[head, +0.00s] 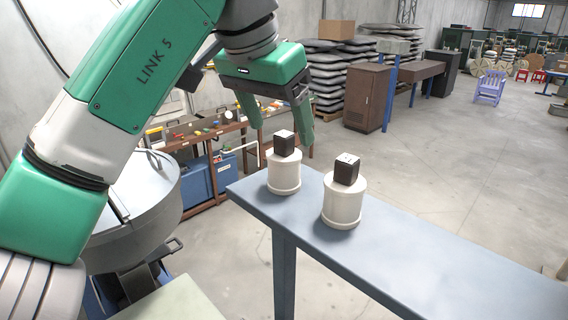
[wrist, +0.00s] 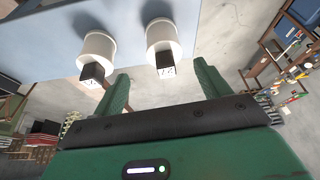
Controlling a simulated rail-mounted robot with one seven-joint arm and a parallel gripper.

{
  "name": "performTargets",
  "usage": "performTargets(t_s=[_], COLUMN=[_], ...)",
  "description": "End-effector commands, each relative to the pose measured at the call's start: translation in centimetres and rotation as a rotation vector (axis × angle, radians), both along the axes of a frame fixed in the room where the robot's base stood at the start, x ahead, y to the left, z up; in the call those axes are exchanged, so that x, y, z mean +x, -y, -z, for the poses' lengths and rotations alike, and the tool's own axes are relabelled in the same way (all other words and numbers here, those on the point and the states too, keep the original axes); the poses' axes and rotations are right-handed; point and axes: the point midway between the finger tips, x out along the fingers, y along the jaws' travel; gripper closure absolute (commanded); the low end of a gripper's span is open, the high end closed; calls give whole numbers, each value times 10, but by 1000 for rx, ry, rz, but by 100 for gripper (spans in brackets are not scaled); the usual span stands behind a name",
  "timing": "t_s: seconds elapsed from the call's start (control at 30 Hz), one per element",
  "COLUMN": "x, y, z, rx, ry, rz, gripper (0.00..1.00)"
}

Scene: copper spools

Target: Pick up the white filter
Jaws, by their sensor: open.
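Two white cylindrical pieces with wider bases stand upright on a blue-grey table (head: 420,258): a left one (head: 284,176) near the table's end and a right one (head: 343,204). Each has a small dark cube with a pale, marked top on it, the left cube (head: 284,146) and the right cube (head: 346,170). I cannot tell which piece is the white filter. My gripper (head: 279,122) is open and empty, close to the left cube and apparently apart from it. In the wrist view, one cube (wrist: 166,72) shows between the fingertips (wrist: 160,80), the other (wrist: 92,76) outside them.
A brown workbench (head: 200,132) with small items stands behind the table at left. A grey round drum (head: 135,205) is left of the table. A brown cabinet (head: 368,97) and stacked grey sacks are farther back. The table's right part is clear.

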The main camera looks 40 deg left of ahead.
Motion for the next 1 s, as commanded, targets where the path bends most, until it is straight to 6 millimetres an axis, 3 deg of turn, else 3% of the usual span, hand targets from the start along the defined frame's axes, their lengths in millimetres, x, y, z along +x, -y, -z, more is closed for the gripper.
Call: performTargets(t_s=[0.37,0.63,0.87,0.9,1.0], x=[13,30,32,32,31], y=[-4,-10,-10,-10,-10], z=[28,67,72,72,72], rx=[-1,0,-1,-1,-1], ry=[2,3,5,5,5], rz=[0,2,3,3,3], gripper=[25,25,25,27,46])
